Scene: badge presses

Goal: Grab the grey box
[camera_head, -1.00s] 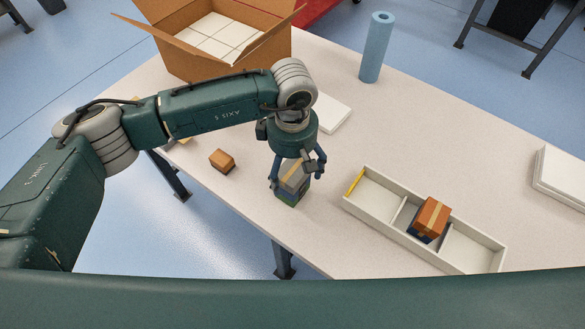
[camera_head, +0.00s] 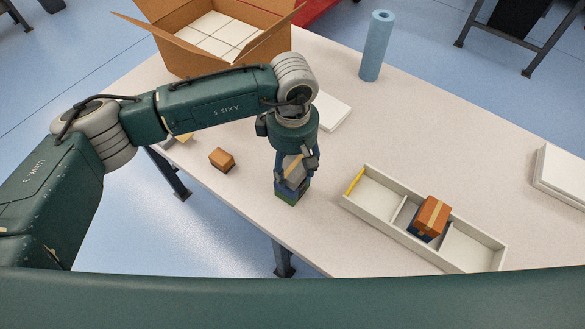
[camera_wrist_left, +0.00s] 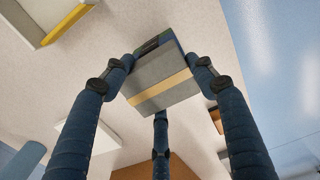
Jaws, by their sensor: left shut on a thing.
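The grey box (camera_head: 294,173) has a tan tape stripe. My left gripper (camera_head: 296,165) points down and is shut on it. In the left wrist view, the grey box (camera_wrist_left: 165,78) sits between the fingers of the gripper (camera_wrist_left: 160,90). A blue box (camera_head: 293,188) and a green box (camera_head: 288,199) show stacked directly below the grey box, near the table's front edge. I cannot tell whether the grey box touches the blue one. My right gripper is not in view.
A white divided tray (camera_head: 355,207) stands to the right, with an orange box (camera_head: 432,214) on a dark blue one in its middle compartment. A small brown box (camera_head: 222,160) lies to the left. An open carton (camera_head: 225,66) and a blue roll (camera_head: 376,47) stand behind.

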